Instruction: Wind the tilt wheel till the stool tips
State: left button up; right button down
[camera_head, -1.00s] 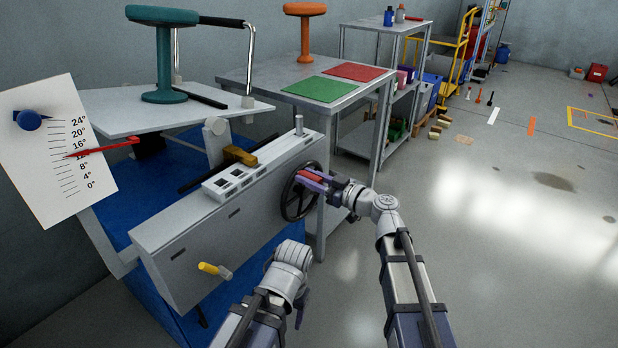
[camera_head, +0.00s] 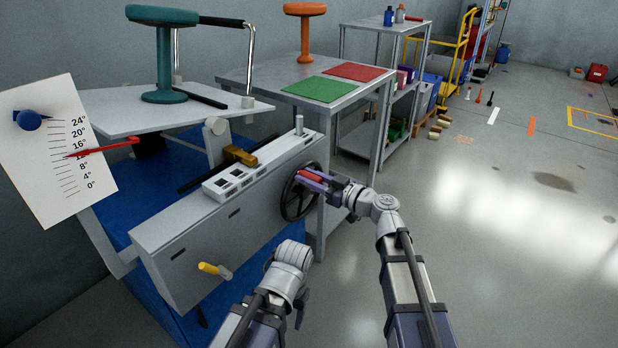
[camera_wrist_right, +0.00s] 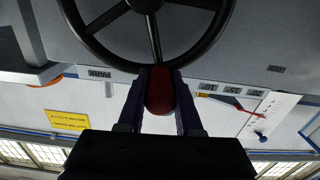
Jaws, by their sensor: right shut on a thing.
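The teal stool (camera_head: 163,55) stands on a grey platform (camera_head: 110,118) at the upper left. The black tilt wheel (camera_head: 298,192) is on the end of the grey machine housing (camera_head: 185,232). My right gripper (camera_head: 312,179) is shut on the wheel's red handle (camera_wrist_right: 160,92), at the rim. The red pointer (camera_head: 100,149) lies across the white degree scale (camera_head: 40,150), its tip near 12°, covering that label. The stool looks upright. My left gripper (camera_head: 301,308) hangs low in front of the housing, away from the wheel; its fingers are mostly hidden.
A yellow-handled crank (camera_head: 213,269) sticks out of the housing's front, left of my left arm. A grey table (camera_head: 335,88) with green and red mats and an orange stool (camera_head: 305,28) stands behind the wheel. The floor to the right is clear nearby.

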jog(key=shift+w+d+r+m, duration=0.15)
jog(key=shift+w+d+m, duration=0.2)
jog(key=shift+w+m, duration=0.25)
jog(key=shift+w+d+m, duration=0.15)
jog(key=shift+d+m, duration=0.05)
jog(key=shift+m, duration=0.5)
jog(key=c, duration=0.6)
grip_release()
